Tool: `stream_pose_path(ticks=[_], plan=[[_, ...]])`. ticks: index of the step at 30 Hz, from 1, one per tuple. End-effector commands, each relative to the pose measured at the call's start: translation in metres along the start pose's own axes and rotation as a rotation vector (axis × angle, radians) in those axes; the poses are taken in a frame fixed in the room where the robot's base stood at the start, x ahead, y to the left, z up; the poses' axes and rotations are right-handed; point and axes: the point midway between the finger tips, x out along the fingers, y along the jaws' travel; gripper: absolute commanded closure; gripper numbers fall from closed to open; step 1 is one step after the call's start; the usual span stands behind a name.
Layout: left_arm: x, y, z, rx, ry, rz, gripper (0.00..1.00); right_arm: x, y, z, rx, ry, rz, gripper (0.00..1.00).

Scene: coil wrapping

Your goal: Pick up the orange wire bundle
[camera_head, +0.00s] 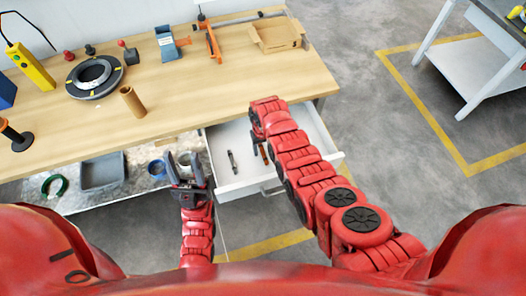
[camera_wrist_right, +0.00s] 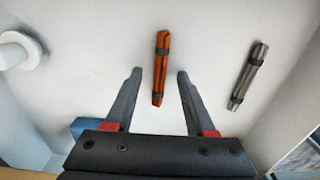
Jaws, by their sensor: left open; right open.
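The orange wire bundle (camera_wrist_right: 160,68) lies on the white drawer floor in the right wrist view, with dark bands around it. My right gripper (camera_wrist_right: 157,75) is open, its two fingers apart on either side of the bundle; I cannot tell how far above it they are. In the head view the orange bundle (camera_head: 264,154) shows only in part beside my right gripper (camera_head: 257,140), which is over the open drawer. My left gripper (camera_head: 183,163) is open and empty, left of the drawer and in front of the lower shelf.
A grey bundle (camera_wrist_right: 248,76) lies in the same drawer (camera_head: 240,185), right of the orange one in the wrist view. The drawer walls stand close around. The wooden tabletop (camera_head: 190,85) above holds a coil (camera_head: 95,76), a brown tube (camera_head: 132,102) and tools.

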Motion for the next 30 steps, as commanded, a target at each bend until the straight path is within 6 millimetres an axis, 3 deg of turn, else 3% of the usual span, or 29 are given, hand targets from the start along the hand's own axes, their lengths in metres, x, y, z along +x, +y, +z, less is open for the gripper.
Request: stream_pose_path(ticks=[10, 20, 30], plan=[[0.0007, 0.0, -0.0001, 0.0, 0.0, 0.0, 0.5, 0.0037, 0.0, 0.0003, 0.0, 0.002, 0.0, 0.45], [0.0007, 0.0, -0.0001, 0.0, 0.0, 0.0, 0.5, 0.0036, 0.0001, 0.0003, 0.001, 0.001, 0.0, 1.0], [0.0007, 0.0, -0.0001, 0.0, 0.0, 0.0, 0.5, 0.0034, 0.0001, 0.0002, 0.001, 0.001, 0.0, 1.0]])
